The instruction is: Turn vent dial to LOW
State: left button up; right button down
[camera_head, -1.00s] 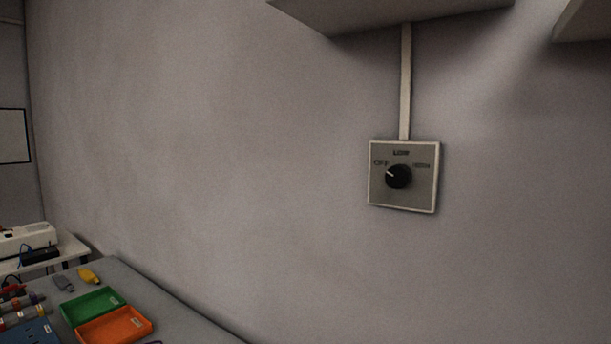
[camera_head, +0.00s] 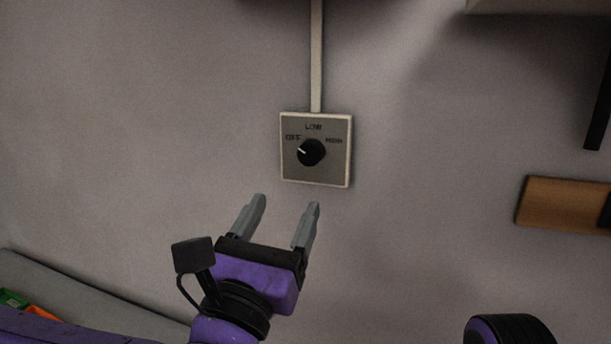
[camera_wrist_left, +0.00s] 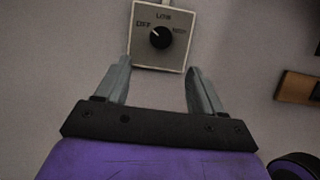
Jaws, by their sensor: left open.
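The vent dial is a round black knob (camera_head: 311,152) with a white pointer mark. It sits on a square grey wall plate (camera_head: 318,176) with a pale rim, labelled OFF at left, LOW at top and HIGH at right. The pointer is turned towards OFF. In the left wrist view the knob (camera_wrist_left: 160,37) shows just beyond the fingers. My left gripper (camera_head: 286,203) is open and empty, its two grey fingers apart, below the plate and not touching the knob. It also shows in the left wrist view (camera_wrist_left: 159,66). My right gripper is not seen.
A pale conduit (camera_head: 316,60) runs up the wall from the plate. A brown wooden piece (camera_head: 560,203) is at the right. A grey table edge (camera_head: 90,300) with green and orange trays is at the lower left. The wall around the plate is clear.

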aim_at(308, 157)
pick_arm(q)
jog(key=p+x, duration=0.1)
jog(key=x, duration=0.2)
jog(key=p+x, duration=0.2)
jog(key=x, duration=0.1)
jog(key=p+x, duration=0.1)
jog(key=x, duration=0.2)
jog(key=shift+w+d+r+p, duration=0.1)
jog(key=shift+w+r+p, duration=0.1)
jog(key=shift+r+p, duration=0.2)
jog(key=shift+w+d, duration=0.2)
jog(key=shift+w, duration=0.25)
jog(key=c, duration=1.1)
